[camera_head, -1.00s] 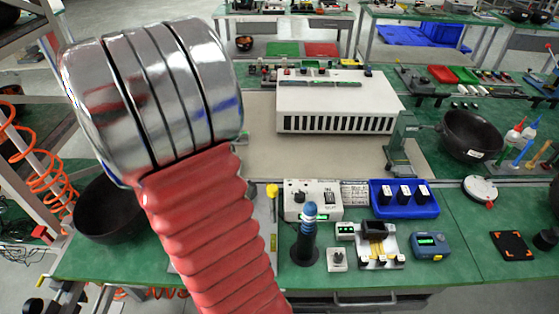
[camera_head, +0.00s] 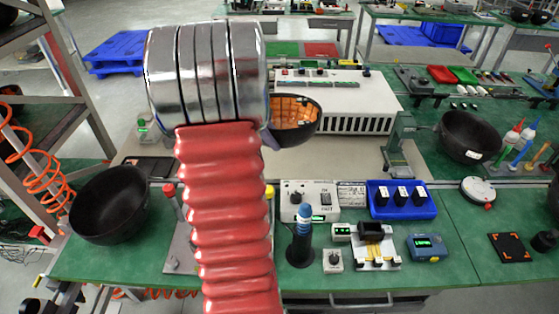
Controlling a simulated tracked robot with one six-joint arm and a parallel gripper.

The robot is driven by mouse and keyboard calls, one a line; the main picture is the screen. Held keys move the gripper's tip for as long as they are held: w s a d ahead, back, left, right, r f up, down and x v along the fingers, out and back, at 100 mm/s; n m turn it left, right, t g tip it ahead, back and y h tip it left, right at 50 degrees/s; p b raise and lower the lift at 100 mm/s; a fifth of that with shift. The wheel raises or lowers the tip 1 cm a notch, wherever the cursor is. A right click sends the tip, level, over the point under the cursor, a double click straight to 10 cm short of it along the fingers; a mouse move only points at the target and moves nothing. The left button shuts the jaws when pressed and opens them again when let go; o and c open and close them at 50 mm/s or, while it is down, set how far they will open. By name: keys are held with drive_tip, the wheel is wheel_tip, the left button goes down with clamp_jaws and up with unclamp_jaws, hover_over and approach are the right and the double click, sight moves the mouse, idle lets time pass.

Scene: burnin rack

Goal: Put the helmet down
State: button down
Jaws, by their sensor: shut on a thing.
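The helmet (camera_head: 306,127) is a dark shell with orange padding inside. It shows just right of my arm's metal wrist, open side tilted up and toward the camera. It overlaps the front left of the white vented box in the picture and appears held above the bench. My gripper (camera_head: 270,139) is mostly hidden behind my arm; only a small grey part shows at the helmet's lower left edge. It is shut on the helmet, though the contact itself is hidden.
A black bowl (camera_head: 108,206) sits at the bench's left end, another (camera_head: 470,137) at right. The white vented box (camera_head: 370,124) stands at the back. Test devices, a blue tray (camera_head: 402,213) and a dark post (camera_head: 302,247) crowd the front. The beige mat (camera_head: 350,160) has bare room.

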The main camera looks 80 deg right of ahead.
drive_tip(key=shift+s, duration=0.1)
wheel_tip(320, 180, down, 6)
drive_tip(key=shift+f, duration=0.15)
idle(0.5)
drive_tip(key=shift+f, duration=1.85)
drive_tip(key=shift+f, duration=0.1)
drive_tip(key=c, duration=1.8)
unclamp_jaws()
drive_tip(key=shift+o, duration=0.2)
drive_tip(key=v, duration=1.2)
